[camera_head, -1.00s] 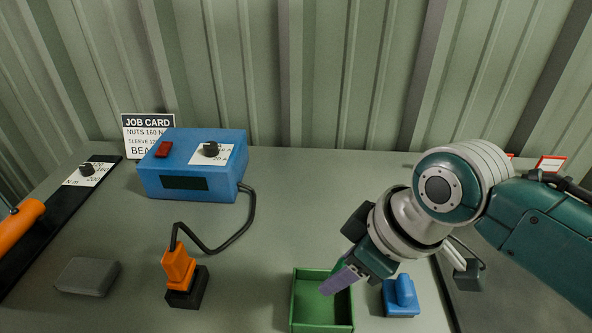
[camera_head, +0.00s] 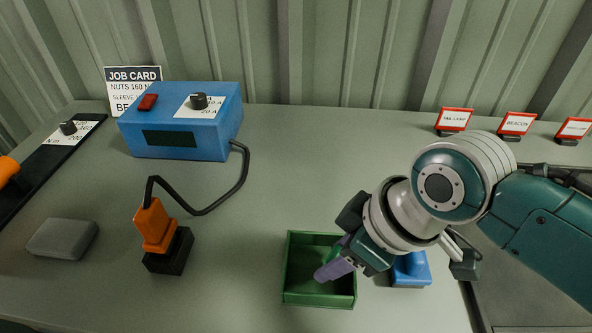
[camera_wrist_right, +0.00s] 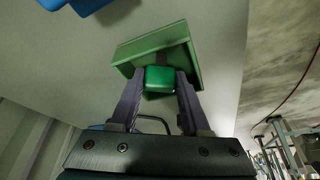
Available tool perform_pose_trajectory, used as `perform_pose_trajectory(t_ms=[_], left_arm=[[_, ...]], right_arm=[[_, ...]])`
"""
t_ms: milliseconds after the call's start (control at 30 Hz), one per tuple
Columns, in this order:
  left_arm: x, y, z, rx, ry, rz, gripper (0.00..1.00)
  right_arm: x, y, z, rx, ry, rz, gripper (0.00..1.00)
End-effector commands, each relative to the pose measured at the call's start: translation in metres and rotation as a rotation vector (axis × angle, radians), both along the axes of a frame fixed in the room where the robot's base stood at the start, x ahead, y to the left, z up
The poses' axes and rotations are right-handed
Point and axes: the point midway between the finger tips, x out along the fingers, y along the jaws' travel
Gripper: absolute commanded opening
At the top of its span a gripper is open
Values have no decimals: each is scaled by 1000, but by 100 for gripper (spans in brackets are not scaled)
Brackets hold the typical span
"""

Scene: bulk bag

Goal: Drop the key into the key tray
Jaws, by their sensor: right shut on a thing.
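The green key tray (camera_head: 318,299) is an open shallow box on the bench in the head view. It also shows in the wrist view (camera_wrist_right: 152,44), beyond my fingertips. My right gripper (camera_head: 334,270) has its purple fingers over the tray's right part, pointing down and left. In the wrist view the right gripper (camera_wrist_right: 158,85) is shut on a green block-shaped piece, which I take to be the key (camera_wrist_right: 160,79). The rest of the key is hidden. I cannot tell the exact height above the tray floor. My left gripper is not in view.
A blue block (camera_head: 411,270) sits close right of the tray. An orange-and-black plug (camera_head: 160,235) with a cable runs to a blue box (camera_head: 185,125). A grey block (camera_head: 62,238) lies at left. Red-framed signs (camera_head: 455,121) stand at the back right.

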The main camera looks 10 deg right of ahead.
Motion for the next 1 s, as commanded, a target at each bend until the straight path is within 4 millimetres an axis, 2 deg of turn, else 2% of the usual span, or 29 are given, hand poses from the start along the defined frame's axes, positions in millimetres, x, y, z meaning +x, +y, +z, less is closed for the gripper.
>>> perform_pose_trajectory(t_ms=[167, 200, 467, 767, 867, 1000], left_arm=[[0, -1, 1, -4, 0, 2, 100], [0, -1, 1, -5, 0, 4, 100], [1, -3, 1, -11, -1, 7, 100], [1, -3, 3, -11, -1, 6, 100], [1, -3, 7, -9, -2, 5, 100], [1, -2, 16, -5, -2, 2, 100]], right_arm=[[0, 0, 1, 0, 0, 0, 0], [0, 0, 1, 0, 0, 0, 51], [0, 0, 1, 0, 0, 0, 80], [0, -1, 3, 0, 0, 0, 81], [-3, -3, 12, 0, -2, 1, 81], [-9, -10, 36, 0, -3, 0, 81]])
